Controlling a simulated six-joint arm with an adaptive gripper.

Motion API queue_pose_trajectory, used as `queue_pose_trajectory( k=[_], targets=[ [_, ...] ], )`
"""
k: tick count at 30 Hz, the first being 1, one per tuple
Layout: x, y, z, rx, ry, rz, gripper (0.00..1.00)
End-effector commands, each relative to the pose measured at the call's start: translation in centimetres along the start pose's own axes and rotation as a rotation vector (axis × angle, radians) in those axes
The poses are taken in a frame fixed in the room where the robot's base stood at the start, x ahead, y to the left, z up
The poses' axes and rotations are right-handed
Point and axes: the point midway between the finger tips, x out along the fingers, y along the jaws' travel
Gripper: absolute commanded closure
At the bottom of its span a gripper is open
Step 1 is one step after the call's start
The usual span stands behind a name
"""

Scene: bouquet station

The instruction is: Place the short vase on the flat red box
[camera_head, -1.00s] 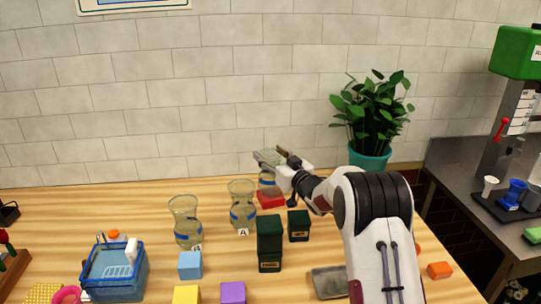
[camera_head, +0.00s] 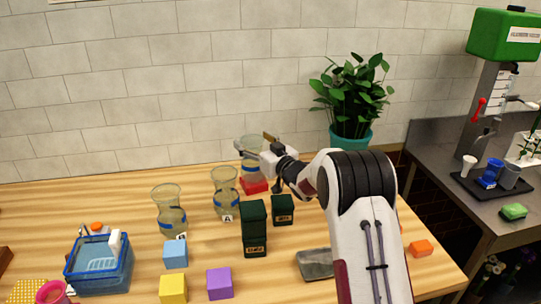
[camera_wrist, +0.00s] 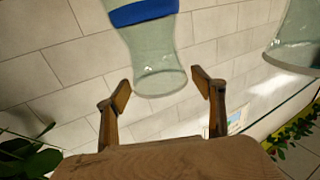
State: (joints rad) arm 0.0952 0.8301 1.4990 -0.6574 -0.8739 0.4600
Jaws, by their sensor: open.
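Three clear glass vases with blue bands stand in the head view: a left one (camera_head: 168,215), a middle one (camera_head: 225,197) and a far one (camera_head: 251,168). I cannot tell surely which is the short vase. The far vase is at the flat red box (camera_head: 254,187), partly hidden by my gripper (camera_head: 264,148); whether it stands on the box or behind it is unclear. In the wrist view, my gripper (camera_wrist: 163,86) has its fingers spread, with the rim end of a blue-banded vase (camera_wrist: 157,50) between or just beyond the fingertips. Nothing is clamped.
Dark green boxes (camera_head: 254,230) stand in front of the red box. A blue basket (camera_head: 100,267) and coloured blocks (camera_head: 176,254) occupy the front left. A potted plant (camera_head: 352,100) stands at the back right. A grey tray (camera_head: 316,264) lies by my arm.

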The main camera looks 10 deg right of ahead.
Motion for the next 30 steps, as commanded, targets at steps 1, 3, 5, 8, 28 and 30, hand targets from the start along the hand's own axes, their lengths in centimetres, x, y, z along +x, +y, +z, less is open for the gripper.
queue_pose_trajectory(
  k=[1, 3, 5, 8, 28, 30],
  targets=[
    [-0.4, 0.1, 0.0, 0.000, 0.000, 0.001, 0.32],
    [-0.9, 0.0, 0.0, 0.001, -0.001, 0.001, 0.32],
    [-1.5, 0.0, 0.0, 0.001, -0.001, 0.001, 0.32],
    [-2.4, 0.0, 0.0, 0.001, 0.000, 0.000, 0.32],
    [-9.1, 0.0, 0.0, 0.002, 0.000, 0.001, 0.32],
    [-9.7, 0.1, 0.0, 0.001, 0.000, 0.001, 0.32]
  ],
)
